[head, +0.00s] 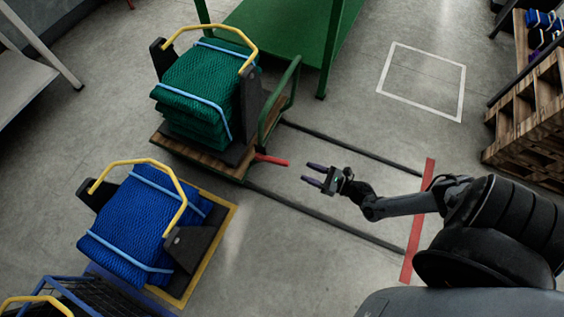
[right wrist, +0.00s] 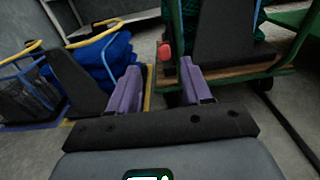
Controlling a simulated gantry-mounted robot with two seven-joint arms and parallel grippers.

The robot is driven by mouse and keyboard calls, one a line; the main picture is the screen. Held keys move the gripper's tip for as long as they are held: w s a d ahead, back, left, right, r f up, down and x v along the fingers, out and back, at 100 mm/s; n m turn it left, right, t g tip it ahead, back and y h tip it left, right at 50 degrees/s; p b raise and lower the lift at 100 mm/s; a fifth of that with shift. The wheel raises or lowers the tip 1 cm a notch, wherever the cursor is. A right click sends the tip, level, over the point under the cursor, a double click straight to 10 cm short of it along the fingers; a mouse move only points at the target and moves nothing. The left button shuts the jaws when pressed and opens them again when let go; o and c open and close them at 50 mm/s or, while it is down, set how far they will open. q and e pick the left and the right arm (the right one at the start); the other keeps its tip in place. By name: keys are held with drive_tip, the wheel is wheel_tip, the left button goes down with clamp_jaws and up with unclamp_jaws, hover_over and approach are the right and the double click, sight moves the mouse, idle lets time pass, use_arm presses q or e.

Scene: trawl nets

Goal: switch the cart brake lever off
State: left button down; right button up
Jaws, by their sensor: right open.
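The cart (head: 190,150) has a wooden deck and a green push frame, and it carries a folded green net (head: 205,85). Its red brake lever (head: 272,160) sticks out from the cart's near right end toward my right gripper. My right gripper (head: 312,174) has purple fingers and is open and empty, a short way to the right of the lever and apart from it. In the right wrist view the red lever end (right wrist: 164,50) shows ahead, between and beyond the two fingers (right wrist: 157,88). My left gripper is not in view.
A folded blue net (head: 140,220) lies on a yellow-edged floor spot (head: 226,235) at lower left. Two dark floor rails (head: 350,150) run from the cart to a red floor stripe (head: 417,225). A green table (head: 290,30) stands behind. Wooden pallets (head: 520,120) stand at right.

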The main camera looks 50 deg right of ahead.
sight(289, 165)
drive_tip(key=b+x, duration=0.1)
drive_tip(key=x, duration=0.2)
drive_tip(key=f+b+x, duration=0.1)
drive_tip(key=b+x, duration=0.1)
drive_tip(key=x, duration=0.1)
drive_tip(key=b+x, duration=0.1)
drive_tip(key=x, duration=0.3)
drive_tip(key=shift+w+d+f+b, duration=0.15)
drive_tip(key=shift+f+b, duration=0.15)
drive_tip(key=shift+f, duration=0.05)
drive_tip(key=shift+w, duration=0.55)
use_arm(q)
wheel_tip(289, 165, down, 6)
use_arm(e)
drive_tip(key=shift+w, duration=0.15)
drive_tip(key=c, duration=0.9)
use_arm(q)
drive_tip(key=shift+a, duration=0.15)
use_arm(e)
clamp_jaws()
